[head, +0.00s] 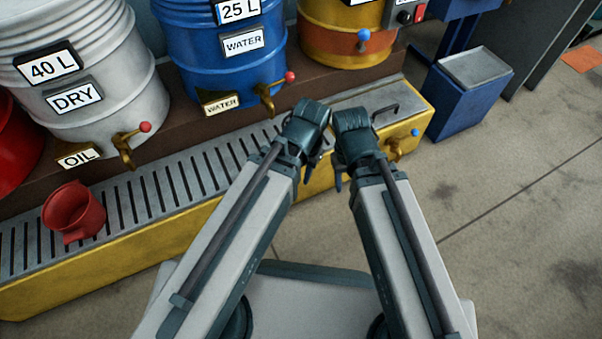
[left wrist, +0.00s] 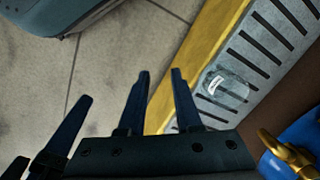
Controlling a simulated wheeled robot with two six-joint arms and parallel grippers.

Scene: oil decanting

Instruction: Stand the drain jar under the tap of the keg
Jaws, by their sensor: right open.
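A clear, glass-like vessel with a white label (left wrist: 226,88) is on the slotted grate in the left wrist view; I cannot make it out in the head view. A white drum (head: 95,75) and a blue drum (head: 225,50) have brass taps with red knobs; which is the keg is unclear. My left gripper (head: 318,160) is over the grate's front side, its fingers (left wrist: 161,72) apart and empty. My right gripper (head: 341,182) is close beside it, open; its fingers also show in the left wrist view (left wrist: 52,128).
A yellow-sided drip tray (head: 110,262) runs below the drums, with a blue-knobbed tap (head: 398,145) at its right end. A blue bin (head: 462,105) stands right of the tray.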

